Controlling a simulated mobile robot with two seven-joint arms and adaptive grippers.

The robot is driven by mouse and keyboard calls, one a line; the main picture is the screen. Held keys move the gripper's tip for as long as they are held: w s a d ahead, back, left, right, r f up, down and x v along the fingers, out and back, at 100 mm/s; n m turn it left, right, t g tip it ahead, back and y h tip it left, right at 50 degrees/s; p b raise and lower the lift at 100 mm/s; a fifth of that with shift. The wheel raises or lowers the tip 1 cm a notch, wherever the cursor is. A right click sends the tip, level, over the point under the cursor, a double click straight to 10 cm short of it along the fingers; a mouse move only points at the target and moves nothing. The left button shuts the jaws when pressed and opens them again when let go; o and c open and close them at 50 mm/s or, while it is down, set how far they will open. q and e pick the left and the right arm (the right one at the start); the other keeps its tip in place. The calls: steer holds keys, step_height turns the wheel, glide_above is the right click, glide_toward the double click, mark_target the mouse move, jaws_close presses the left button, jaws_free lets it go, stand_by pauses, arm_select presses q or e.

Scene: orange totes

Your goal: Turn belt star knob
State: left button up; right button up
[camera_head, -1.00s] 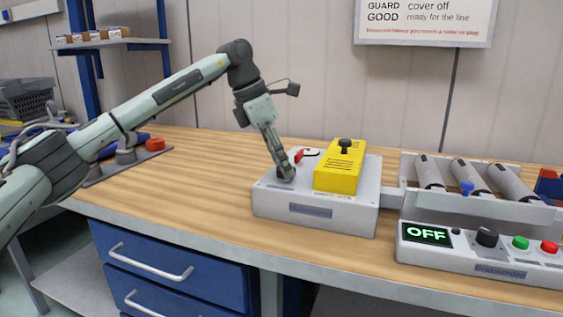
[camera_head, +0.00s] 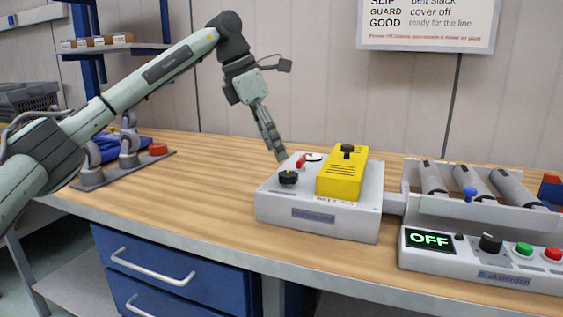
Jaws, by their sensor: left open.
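A black knob (camera_head: 288,177) sits on the left part of the top of a light grey machine box (camera_head: 318,217) on the bench; it looks like the star knob, but its shape is too small to tell. A yellow cover (camera_head: 341,174) with a black knob on top (camera_head: 347,151) sits on the box to the right. My left gripper (camera_head: 281,157) is open and empty, pointing down just above and behind the black knob, apart from it. My right gripper is out of view.
The control panel (camera_head: 480,262) in front reads OFF. Bare wooden bench (camera_head: 200,190) lies left of the box. Blue drawers (camera_head: 170,265) are below.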

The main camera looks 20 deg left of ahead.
arm_select(q)
steer(key=v, duration=0.6)
steer(key=shift+s, duration=0.1)
stand_by(0.3)
